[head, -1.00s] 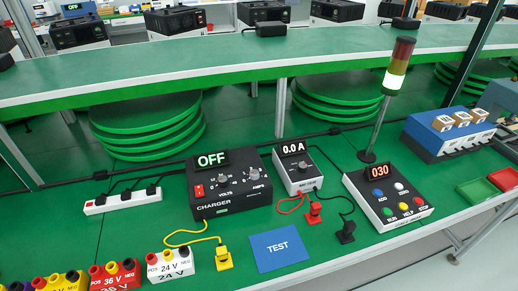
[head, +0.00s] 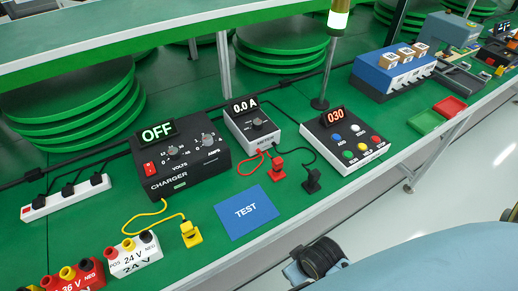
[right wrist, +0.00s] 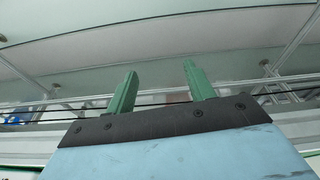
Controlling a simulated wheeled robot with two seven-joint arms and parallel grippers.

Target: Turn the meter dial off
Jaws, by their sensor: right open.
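The meter (head: 252,124) is a small white and black box on the green bench, with a display reading 0.0 A. Its dark dial (head: 257,123) sits on the top face; its exact setting is too small to tell. Red and black leads run from its front to a red clip (head: 278,170) and a black clip (head: 312,182). In the right wrist view my right gripper (right wrist: 157,85) has two green fingers spread apart with nothing between them. In the head view my arm fills the lower right corner, well apart from the meter. My left gripper is not in view.
The charger (head: 175,155), reading OFF, stands left of the meter. A button box (head: 347,140) reading 030 stands to its right, with a signal lamp pole (head: 326,70) behind it. A blue TEST card (head: 246,211) lies in front. A shelf (head: 120,45) runs behind.

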